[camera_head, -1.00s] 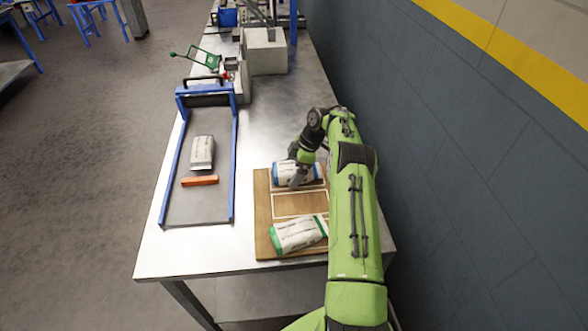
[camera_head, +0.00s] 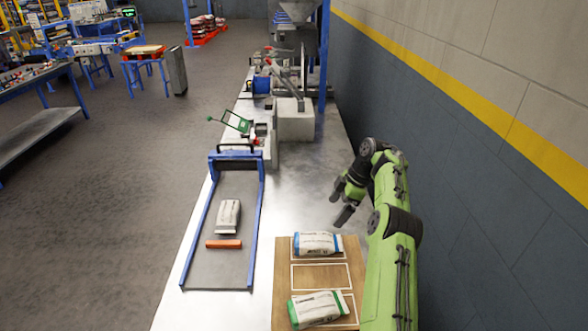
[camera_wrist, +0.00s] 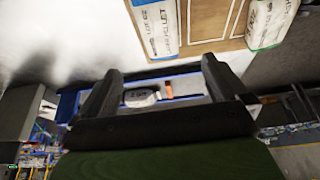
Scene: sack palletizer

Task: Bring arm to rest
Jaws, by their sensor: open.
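My green arm reaches up the right side of the head view. My gripper (camera_head: 343,203) is open and empty, above the bare metal bench beyond the wooden board. In the wrist view the two dark fingers of my gripper (camera_wrist: 160,85) stand apart with nothing held between them; the bench and conveyor show behind them. A white sack with blue ends (camera_head: 317,243) lies on the far part of the board (camera_head: 320,275). A white sack with green ends (camera_head: 318,309) lies on the near part. An outlined empty space lies between the two sacks.
A blue-framed conveyor (camera_head: 197,240) on the left holds a grey-white sack (camera_head: 228,216) and an orange bar (camera_head: 224,244). A grey block (camera_head: 294,122) and machinery stand farther along the bench. A dark wall (camera_head: 480,170) runs along the right.

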